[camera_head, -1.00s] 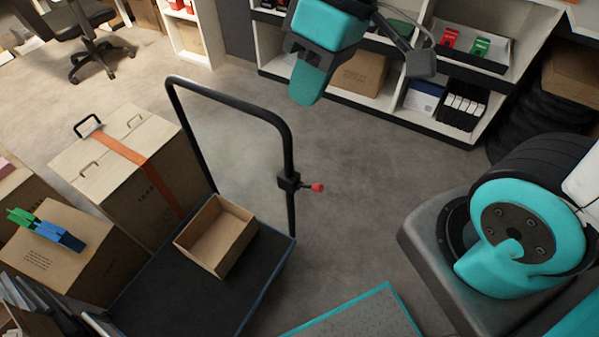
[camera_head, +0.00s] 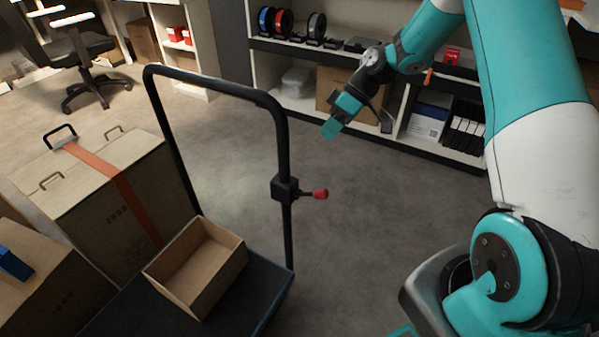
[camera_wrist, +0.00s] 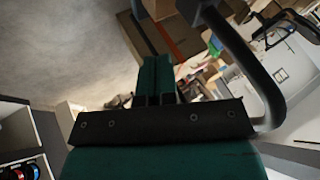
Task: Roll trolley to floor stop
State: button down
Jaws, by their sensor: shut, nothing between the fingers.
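The trolley has a dark deck (camera_head: 265,285) and a black tube handle (camera_head: 215,84) standing upright. A black clamp with a red-tipped lever (camera_head: 318,194) sits on the handle's right post. An open, empty cardboard tray (camera_head: 197,265) rests on the deck. My gripper (camera_head: 333,127) is right of and beyond the handle, in the air and apart from it. Its teal fingers are together and hold nothing; they also show in the wrist view (camera_wrist: 155,80). I cannot make out a floor stop.
A strapped carton (camera_head: 95,190) stands left of the tray. A shelf unit (camera_head: 395,140) with spools, boxes and binders lines the back. An office chair (camera_head: 85,60) is at the back left. Grey floor (camera_head: 235,150) is clear between the handle and shelves.

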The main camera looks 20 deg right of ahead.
jog(key=s+a+f+b, duration=0.2)
jog(key=a+f, duration=0.6)
jog(key=a, duration=0.1)
jog(key=shift+a+b, duration=0.2)
jog(key=shift+b, duration=0.2)
jog(key=shift+s, duration=0.15)
